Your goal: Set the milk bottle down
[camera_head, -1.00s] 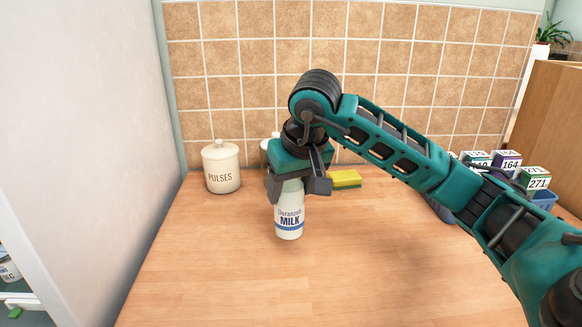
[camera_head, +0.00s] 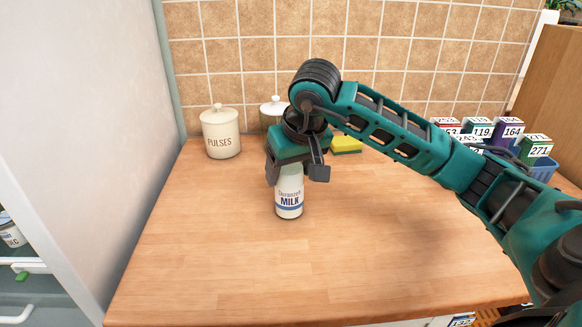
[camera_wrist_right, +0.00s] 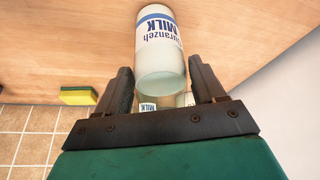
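The milk bottle (camera_head: 289,195) is white with a blue MILK label. It stands upright on the wooden worktop (camera_head: 240,265). In the right wrist view the bottle (camera_wrist_right: 160,45) shows between the fingers, its label upside down. My right gripper (camera_head: 296,173) is over the bottle's upper part, with one finger on each side. The bottle's top is hidden by the gripper in the head view. My left gripper is out of view.
A PULSES jar (camera_head: 220,133) and a second lidded jar (camera_head: 273,112) stand behind, by the tiled wall. A yellow-green sponge (camera_head: 347,145) lies behind the gripper. Numbered boxes (camera_head: 508,130) sit in a blue container (camera_head: 543,170) at right. The front worktop is clear.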

